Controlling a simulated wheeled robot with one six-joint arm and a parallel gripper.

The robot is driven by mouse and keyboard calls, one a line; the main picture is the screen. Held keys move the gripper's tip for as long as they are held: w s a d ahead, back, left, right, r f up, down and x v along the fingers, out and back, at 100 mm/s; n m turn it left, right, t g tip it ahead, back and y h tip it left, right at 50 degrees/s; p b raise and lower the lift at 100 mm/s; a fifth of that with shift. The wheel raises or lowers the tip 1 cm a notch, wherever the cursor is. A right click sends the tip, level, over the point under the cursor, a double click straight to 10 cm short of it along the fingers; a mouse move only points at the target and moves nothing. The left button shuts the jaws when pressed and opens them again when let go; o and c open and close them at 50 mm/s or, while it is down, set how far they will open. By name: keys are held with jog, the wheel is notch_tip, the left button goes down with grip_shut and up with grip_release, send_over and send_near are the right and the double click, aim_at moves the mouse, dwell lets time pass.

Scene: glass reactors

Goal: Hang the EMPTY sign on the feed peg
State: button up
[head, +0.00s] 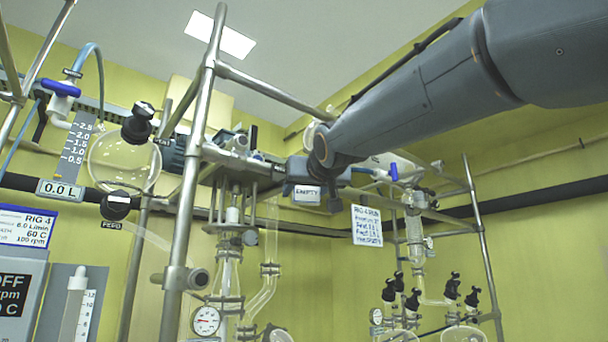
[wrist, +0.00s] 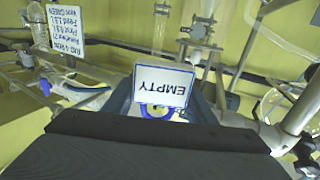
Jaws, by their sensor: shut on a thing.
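The EMPTY sign (head: 306,195), a small white plate with dark lettering and a blue border, hangs at my gripper (head: 312,184) in the middle of the head view. In the wrist view the sign (wrist: 163,84) appears upside down, with a blue loop (wrist: 157,111) between the fingers of my gripper (wrist: 162,113). My gripper is shut on the sign. A black knob (head: 118,204) with a FEED label (head: 112,225) sits below a round glass vessel (head: 124,166) at the left, well apart from my gripper. I cannot make out a separate feed peg.
A steel upright (head: 195,165) and crossbar (head: 270,90) stand between my gripper and the feed vessel. A written card (head: 367,226) hangs just right of my gripper, also in the wrist view (wrist: 64,25). Glassware (head: 232,240) stands below left.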

jog(key=r, duration=0.1)
jog(key=s, duration=0.1)
jog(key=s+r, duration=0.1)
jog(key=shift+s+d+r, duration=0.1)
jog(key=shift+d+r, duration=0.15)
jog(key=shift+r, duration=0.1)
jog(key=w+a, duration=0.6)
jog(key=w, duration=0.2)
jog(key=shift+w+f+b, duration=0.3)
jog(key=shift+w, duration=0.05)
dwell(1.0)
jog(key=shift+f+b, duration=0.55)
jog(key=shift+b, duration=0.2)
dwell(1.0)
dwell(0.5)
jog(key=o, duration=1.1)
jog(key=shift+c, duration=0.8)
